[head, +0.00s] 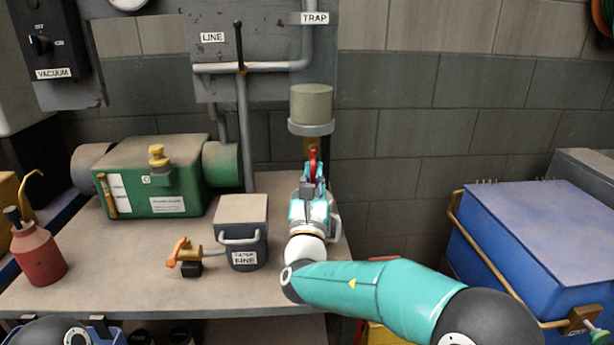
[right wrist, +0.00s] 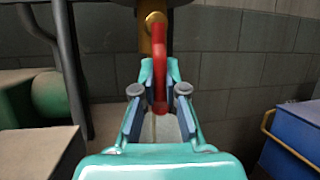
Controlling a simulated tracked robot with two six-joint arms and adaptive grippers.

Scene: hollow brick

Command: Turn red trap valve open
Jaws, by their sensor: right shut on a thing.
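The red trap valve handle (head: 313,165) is below the trap canister (head: 311,104), under the TRAP label (head: 315,18). In the right wrist view the red handle (right wrist: 160,75) hangs down from a brass fitting (right wrist: 155,28) and its lower end is between my fingers. My right gripper (head: 312,182) is shut on the handle; it also shows in the right wrist view (right wrist: 159,100). The arm partly hides the handle's lower end in the head view. My left gripper is not in view; only a bit of my left arm shows at the bottom left.
A grey workbench (head: 110,275) holds a green pump (head: 160,175), a dark FINE-labelled box (head: 242,230), an orange-handled valve (head: 184,255) and a red bottle (head: 38,253). A blue chest (head: 520,235) stands right. A pipe with a black lever (head: 239,45) is left of the trap.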

